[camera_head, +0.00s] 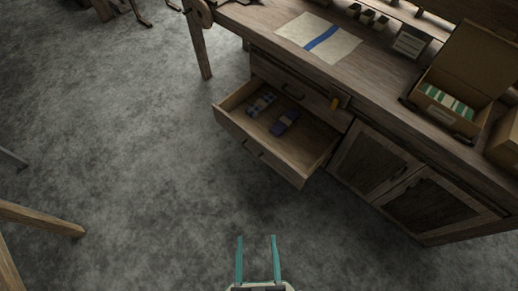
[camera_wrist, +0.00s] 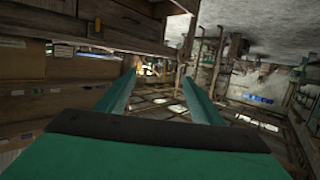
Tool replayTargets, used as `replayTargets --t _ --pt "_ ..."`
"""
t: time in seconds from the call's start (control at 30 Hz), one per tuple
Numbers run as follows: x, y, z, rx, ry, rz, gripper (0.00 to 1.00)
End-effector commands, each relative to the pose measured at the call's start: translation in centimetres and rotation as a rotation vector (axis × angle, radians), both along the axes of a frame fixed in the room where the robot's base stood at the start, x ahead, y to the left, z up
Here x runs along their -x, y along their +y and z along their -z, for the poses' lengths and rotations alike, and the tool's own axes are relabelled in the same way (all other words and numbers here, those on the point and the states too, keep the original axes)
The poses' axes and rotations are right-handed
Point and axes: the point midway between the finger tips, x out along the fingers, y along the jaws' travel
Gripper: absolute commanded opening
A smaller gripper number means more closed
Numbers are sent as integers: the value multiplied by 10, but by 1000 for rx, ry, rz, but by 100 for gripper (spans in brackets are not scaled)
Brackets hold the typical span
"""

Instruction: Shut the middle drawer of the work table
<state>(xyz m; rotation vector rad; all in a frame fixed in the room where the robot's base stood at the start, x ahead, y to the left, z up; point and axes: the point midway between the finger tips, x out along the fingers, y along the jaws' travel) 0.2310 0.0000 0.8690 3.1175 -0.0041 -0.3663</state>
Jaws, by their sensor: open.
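The work table (camera_head: 365,75) runs diagonally across the upper right of the head view. My gripper (camera_head: 257,238) is at the bottom of the head view, open and empty, with two teal fingers apart. It is clear of the drawer, in front of it. The fingers also show in the wrist view (camera_wrist: 158,85).
Cabinet doors (camera_head: 375,160) at the table's right look shut. An open box (camera_head: 450,100) with green and white items, and a cloth with a blue stripe (camera_head: 320,38), lie on the tabletop. Wooden legs (camera_head: 40,218) stand at the left. The grey floor (camera_head: 140,150) between is clear.

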Motion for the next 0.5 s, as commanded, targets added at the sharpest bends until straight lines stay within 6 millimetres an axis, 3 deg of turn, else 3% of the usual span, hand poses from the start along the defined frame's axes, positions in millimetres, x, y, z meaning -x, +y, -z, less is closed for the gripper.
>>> replayTargets --t 0.03,0.23,0.37,0.5 --pt "0 0 0 0 0 0 48" --pt "-5 2 14 62 19 -16 0" --pt "-19 6 54 251 77 -69 0" --pt "-43 8 113 550 173 -162 0"
